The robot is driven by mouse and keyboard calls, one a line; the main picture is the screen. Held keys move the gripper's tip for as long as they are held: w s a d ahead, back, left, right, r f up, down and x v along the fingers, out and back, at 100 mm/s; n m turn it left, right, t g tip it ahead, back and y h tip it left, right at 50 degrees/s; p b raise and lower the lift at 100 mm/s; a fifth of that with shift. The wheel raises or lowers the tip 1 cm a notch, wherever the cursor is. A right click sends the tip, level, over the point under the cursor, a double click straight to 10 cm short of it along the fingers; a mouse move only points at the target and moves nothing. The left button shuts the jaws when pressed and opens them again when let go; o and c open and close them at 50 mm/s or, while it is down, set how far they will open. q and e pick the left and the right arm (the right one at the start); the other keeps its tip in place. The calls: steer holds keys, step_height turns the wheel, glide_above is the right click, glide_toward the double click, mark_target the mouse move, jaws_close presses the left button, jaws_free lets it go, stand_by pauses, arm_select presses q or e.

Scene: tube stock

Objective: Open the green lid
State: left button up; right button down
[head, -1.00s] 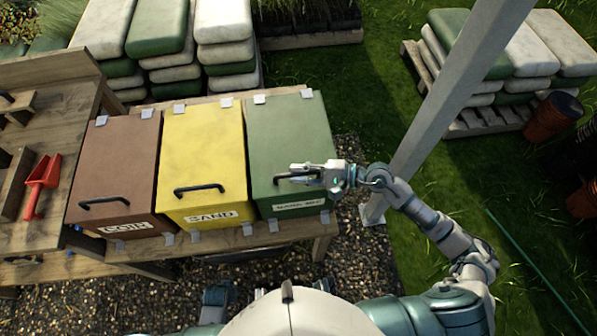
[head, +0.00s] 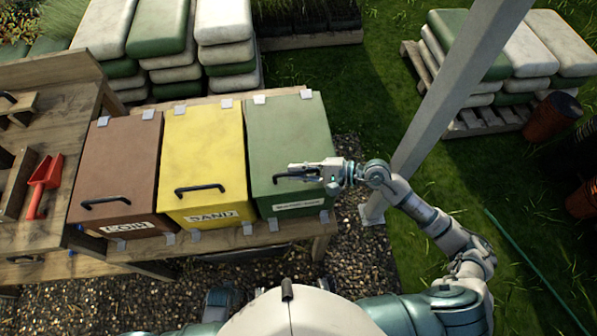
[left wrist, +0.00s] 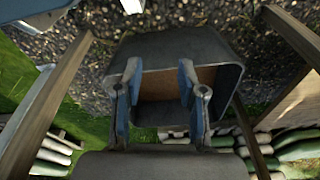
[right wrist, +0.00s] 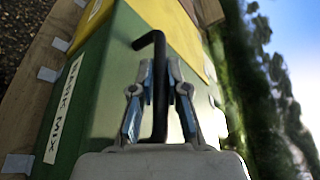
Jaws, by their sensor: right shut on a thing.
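The green lid (head: 288,135) tops the rightmost of three bins and looks down, or nearly so. Its black handle (head: 287,178) is near the front edge. My right gripper (head: 306,172) is shut on this handle. In the right wrist view the handle (right wrist: 159,85) runs between the two blue-padded fingers (right wrist: 159,95), with the green lid (right wrist: 122,80) beneath. The fingers hide part of the handle in the head view. My left gripper (left wrist: 158,95) is open and empty in the left wrist view, and I cannot make it out in the head view.
A yellow lid (head: 203,150) and a brown lid (head: 118,165) are to the left. A grey post (head: 455,90) stands close to my right arm. A red scoop (head: 45,180) lies on the wooden bench. Stacked sacks (head: 225,40) stand behind the bins.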

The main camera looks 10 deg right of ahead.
steer(key=shift+m+g, duration=0.3)
steer(key=shift+m, duration=0.1)
steer(key=r+p, duration=0.1)
steer(key=r, duration=0.2)
steer(key=r+p, duration=0.1)
steer(key=shift+w+r+p, duration=0.25)
steer(key=shift+w+p, duration=0.05)
steer(key=shift+w, duration=0.1)
arm_select(q)
steer(key=s+a+f+p, duration=0.1)
steer(key=s+f+p, duration=0.2)
steer(key=s, duration=0.6)
steer(key=s+a+f+g+p, duration=0.1)
steer(key=s+a+f+p, duration=0.1)
steer(key=s+f, duration=0.6)
steer(key=shift+s+a+f+p, duration=0.2)
steer(key=shift+s+f+p, duration=0.1)
steer(key=shift+s+p, duration=0.15)
arm_select(e)
steer(key=w+r+m+g, duration=0.1)
steer(key=w+r+m, duration=0.1)
steer(key=w+r, duration=0.2)
steer(key=w+r+m+g, duration=0.1)
steer(key=w+r, duration=0.3)
steer(key=r, duration=0.5)
steer(key=shift+r+m+h, duration=0.2)
steer(key=shift+m+h, duration=0.2)
steer(key=shift+m, duration=0.1)
